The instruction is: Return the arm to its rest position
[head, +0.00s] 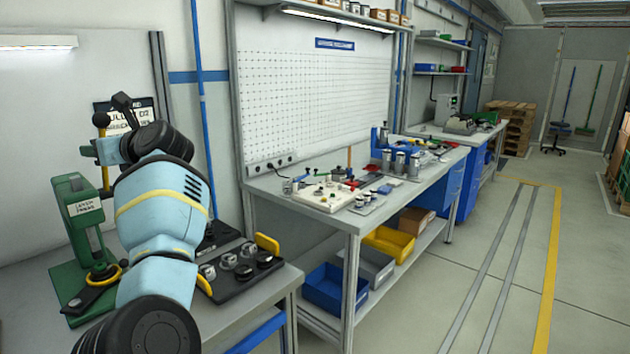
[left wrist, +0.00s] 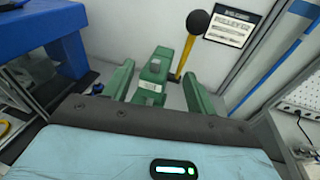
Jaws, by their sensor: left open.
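My left arm rises from the bottom of the head view in front of the side bench. Its gripper (head: 123,103) is at the far end, near the wall sign, partly hidden by my dark wrist. It is open, and I see nothing held. The green lever press (head: 75,205) stands just left of the arm. The press also shows in the left wrist view (left wrist: 155,70), beyond the dark edge of my wrist. Its lever knob (left wrist: 197,20) stands above it, on a yellow lever. My right gripper is not in view.
A black tray (head: 235,275) with several round parts lies right of my arm. A workbench (head: 340,215) with tools and fittings stands further right, with blue, grey and yellow bins below. The floor aisle (head: 500,270) on the right is clear.

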